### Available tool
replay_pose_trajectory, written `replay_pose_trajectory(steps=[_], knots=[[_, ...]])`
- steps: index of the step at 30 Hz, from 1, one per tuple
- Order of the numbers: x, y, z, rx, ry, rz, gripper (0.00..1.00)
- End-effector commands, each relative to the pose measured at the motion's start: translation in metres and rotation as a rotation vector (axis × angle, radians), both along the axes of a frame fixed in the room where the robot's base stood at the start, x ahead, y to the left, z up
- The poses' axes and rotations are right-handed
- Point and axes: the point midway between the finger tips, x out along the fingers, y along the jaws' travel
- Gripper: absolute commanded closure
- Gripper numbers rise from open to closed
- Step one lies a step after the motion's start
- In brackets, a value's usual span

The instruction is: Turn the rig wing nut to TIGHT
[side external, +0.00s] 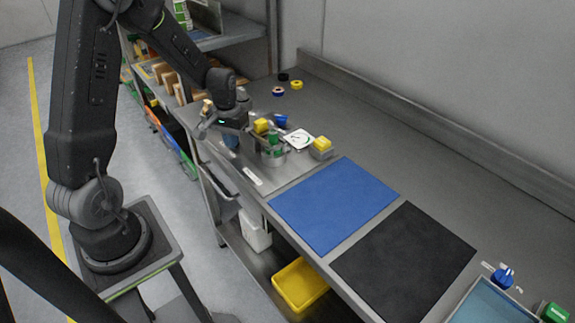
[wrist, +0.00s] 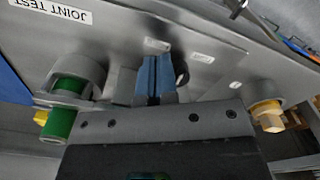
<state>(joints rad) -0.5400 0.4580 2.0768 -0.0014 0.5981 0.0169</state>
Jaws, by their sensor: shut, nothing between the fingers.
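My gripper (side external: 232,144) points down at the left end of the bench, beside the rig. In the wrist view its narrow blue fingers (wrist: 155,72) are together and empty. The rig has a green cylinder (side external: 272,138) with a yellow part (side external: 261,125) by it. The green cylinder lies left of my fingers in the wrist view (wrist: 60,110), with a grey rounded holder around it. A tan, brass-like piece (wrist: 268,115) on a round seat is at the right of the wrist view. I cannot tell which part is the wing nut, and no TIGHT mark is legible.
A blue mat (side external: 335,203) and a black mat (side external: 405,262) lie flat and clear. A "JOINT TEST" label (wrist: 50,12) is on the plate.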

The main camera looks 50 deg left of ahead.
Motion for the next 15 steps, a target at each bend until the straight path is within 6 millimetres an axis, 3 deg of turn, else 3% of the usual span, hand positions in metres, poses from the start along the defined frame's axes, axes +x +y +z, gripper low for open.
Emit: replay_pose_trajectory(steps=[1,15], knots=[[-0.0031,-0.0003,-0.0121,-0.004,0.013,-0.006,1.00],[-0.0065,0.0034,-0.0121,-0.004,0.014,-0.003,1.00]])
